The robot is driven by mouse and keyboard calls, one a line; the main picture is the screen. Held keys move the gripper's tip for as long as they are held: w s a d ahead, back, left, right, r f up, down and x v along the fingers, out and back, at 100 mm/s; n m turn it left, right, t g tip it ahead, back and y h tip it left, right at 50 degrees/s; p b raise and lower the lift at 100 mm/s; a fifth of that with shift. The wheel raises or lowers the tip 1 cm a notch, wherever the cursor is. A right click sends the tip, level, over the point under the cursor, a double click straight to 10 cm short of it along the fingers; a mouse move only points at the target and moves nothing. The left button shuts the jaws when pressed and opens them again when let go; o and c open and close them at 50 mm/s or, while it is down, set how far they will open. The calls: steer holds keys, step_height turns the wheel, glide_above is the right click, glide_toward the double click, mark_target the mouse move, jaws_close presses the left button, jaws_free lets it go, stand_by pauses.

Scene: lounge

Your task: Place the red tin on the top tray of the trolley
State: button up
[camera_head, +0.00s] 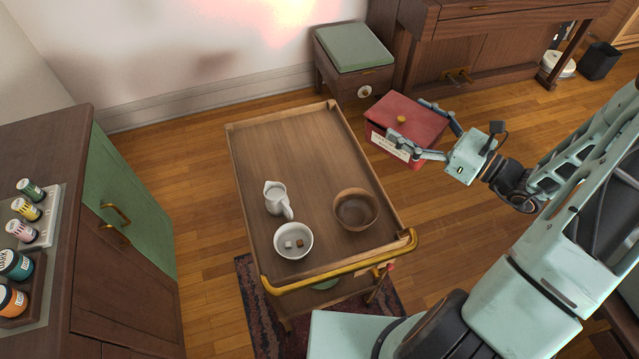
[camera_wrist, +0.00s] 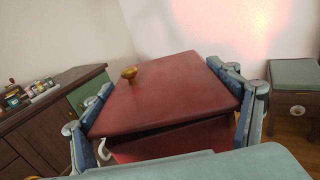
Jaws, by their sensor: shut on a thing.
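The red tin (camera_head: 416,117) is a red box with a lid, a brass knob and a pale label on its front. My gripper (camera_head: 424,130) is shut on it, with one finger on each side. The tin is held to the right of the trolley, apart from the tray. In the wrist view the red tin (camera_wrist: 165,95) fills the middle between the fingers of my gripper (camera_wrist: 168,105). The trolley's top tray (camera_head: 290,140) is wooden with a raised rim and a brass handle at its near end.
On the tray's near half stand a white jug (camera_head: 276,198), a white bowl (camera_head: 293,240) with small cubes and a brown wooden bowl (camera_head: 356,209). The tray's far half is clear. A green-topped stool (camera_head: 353,48) stands behind. A cabinet (camera_head: 120,240) is at left.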

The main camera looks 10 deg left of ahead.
steer(key=f+b, duration=0.2)
steer(key=b, duration=0.1)
steer(key=f+b, duration=0.6)
steer(key=shift+w+d+f, duration=0.1)
steer(key=shift+d+f, duration=0.1)
steer(key=shift+d, duration=0.15)
steer(key=w+a+n+g+y+b, duration=0.15)
steer(key=a+g+b, duration=0.55)
steer(key=a, duration=2.1)
steer(key=shift+w+a+f+t+y+b, duration=0.15)
steer(key=shift+w+a+f+t+b, duration=0.25)
steer(key=shift+w+f+b, duration=1.4)
steer(key=shift+w+a+f+t+y+b, duration=0.2)
steer(key=shift+w+f+t+b, duration=0.5)
steer(key=shift+w+f, duration=1.9)
steer(key=shift+w+a+f+t+y+b, duration=0.1)
steer(key=shift+w+a+f+t+b, duration=0.15)
steer(key=shift+w+f+b, duration=1.65)
steer(key=shift+w+f+p, duration=0.3)
steer(key=shift+w+p, duration=0.05)
